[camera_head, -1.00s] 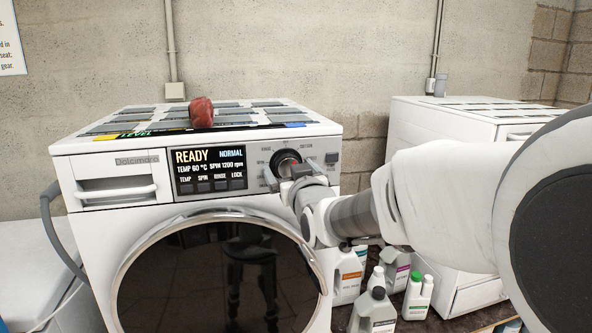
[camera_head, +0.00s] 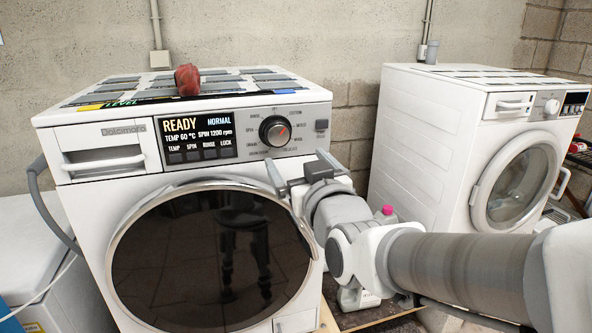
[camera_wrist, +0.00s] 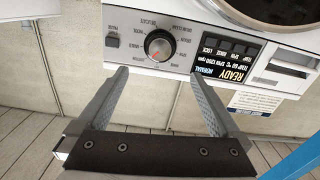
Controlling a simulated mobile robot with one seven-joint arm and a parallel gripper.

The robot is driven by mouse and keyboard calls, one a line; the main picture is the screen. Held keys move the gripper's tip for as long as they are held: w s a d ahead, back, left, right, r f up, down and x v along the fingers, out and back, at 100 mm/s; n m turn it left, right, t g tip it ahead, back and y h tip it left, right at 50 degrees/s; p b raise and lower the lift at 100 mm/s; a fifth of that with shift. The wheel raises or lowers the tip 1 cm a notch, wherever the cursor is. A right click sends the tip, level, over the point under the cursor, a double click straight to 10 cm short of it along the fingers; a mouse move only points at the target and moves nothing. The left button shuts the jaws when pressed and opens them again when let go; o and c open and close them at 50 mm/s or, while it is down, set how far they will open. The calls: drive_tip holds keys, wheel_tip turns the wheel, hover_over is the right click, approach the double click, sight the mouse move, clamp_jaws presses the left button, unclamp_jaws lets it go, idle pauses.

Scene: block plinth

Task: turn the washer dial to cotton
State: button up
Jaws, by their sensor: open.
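The washer (camera_head: 75,215) stands at the left with its round dark door shut. Its dial (camera_head: 275,131) is a black knob with a grey face and a red mark, which points to the upper right. Labels ring the dial, too small to read surely in the head view. The display (camera_head: 198,138) reads READY, NORMAL, 60 °C and 1200 rpm. My gripper (camera_head: 300,170) is open and empty, below the dial and apart from it. In the wrist view, upside down, the dial (camera_wrist: 160,48) shows beyond and between the fingertips (camera_wrist: 160,76), touching neither.
A dark red lump (camera_head: 187,80) lies on the washer's top. A second white washer (camera_head: 415,150) stands at the right, with a gap between the machines. A bottle with a pink cap (camera_head: 387,210) shows partly behind my arm. A grey hose (camera_head: 45,215) runs down the left side.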

drive_tip(key=v, duration=0.4)
idle(0.4)
drive_tip(key=s+d+f+m+g+h, duration=0.25)
drive_tip(key=s+d+f+g, duration=0.35)
drive_tip(key=s, duration=0.3)
drive_tip(key=s+d+f+m+g+h, duration=0.2)
drive_tip(key=s+d+f+g+h, duration=0.1)
drive_tip(key=s+d+f+g, duration=0.4)
wheel_tip(320, 180, up, 13)
drive_tip(key=a+t+p, duration=0.1)
drive_tip(key=p, duration=1.1)
drive_tip(key=shift+s, duration=0.45)
